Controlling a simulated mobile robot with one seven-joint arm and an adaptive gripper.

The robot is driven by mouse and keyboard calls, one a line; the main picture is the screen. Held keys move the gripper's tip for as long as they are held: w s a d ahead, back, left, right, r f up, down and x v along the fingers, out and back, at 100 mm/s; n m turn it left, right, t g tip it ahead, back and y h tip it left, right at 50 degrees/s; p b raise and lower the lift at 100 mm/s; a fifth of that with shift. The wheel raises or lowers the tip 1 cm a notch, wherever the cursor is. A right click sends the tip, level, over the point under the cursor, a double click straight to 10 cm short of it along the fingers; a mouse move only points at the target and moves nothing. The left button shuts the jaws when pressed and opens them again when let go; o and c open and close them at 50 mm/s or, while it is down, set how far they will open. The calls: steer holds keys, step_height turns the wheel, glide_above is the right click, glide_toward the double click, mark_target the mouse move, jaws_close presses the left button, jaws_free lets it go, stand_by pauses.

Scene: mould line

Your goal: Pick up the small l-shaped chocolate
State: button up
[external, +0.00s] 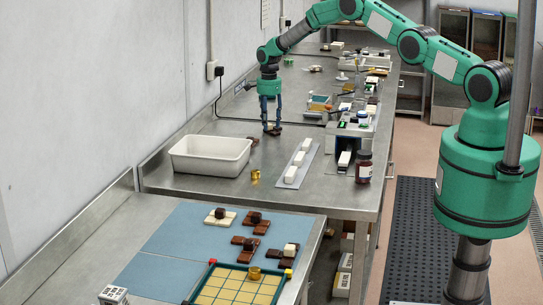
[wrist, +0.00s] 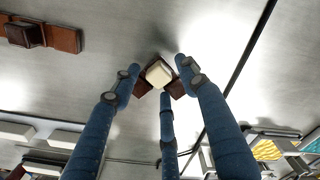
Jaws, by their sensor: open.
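A small dark-brown chocolate (wrist: 176,89) with a cream cube (wrist: 158,74) on it lies on the metal table between my fingertips in the wrist view. Its two brown arms spread like an L from under the cube; fingers hide part of it. My three-fingered blue gripper (wrist: 158,82) is open around it, pointing down. In the external view my gripper (external: 271,127) is low over the table behind the white tub, with a small brown piece at its tips. I cannot tell whether the fingers touch it.
Another brown chocolate with a dark block (wrist: 25,33) lies at the upper left of the wrist view. A white tub (external: 210,156) and a strip with white blocks (external: 300,163) stand nearby. Equipment (external: 350,130) crowds the right side. More chocolates lie on the blue mat (external: 185,235) in front.

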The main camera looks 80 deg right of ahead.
mark_target(269, 124)
jaws_close()
steer(key=shift+r, duration=0.15)
step_height(269, 124, up, 10)
steer(key=b, duration=0.1)
stand_by(0.8)
stand_by(0.5)
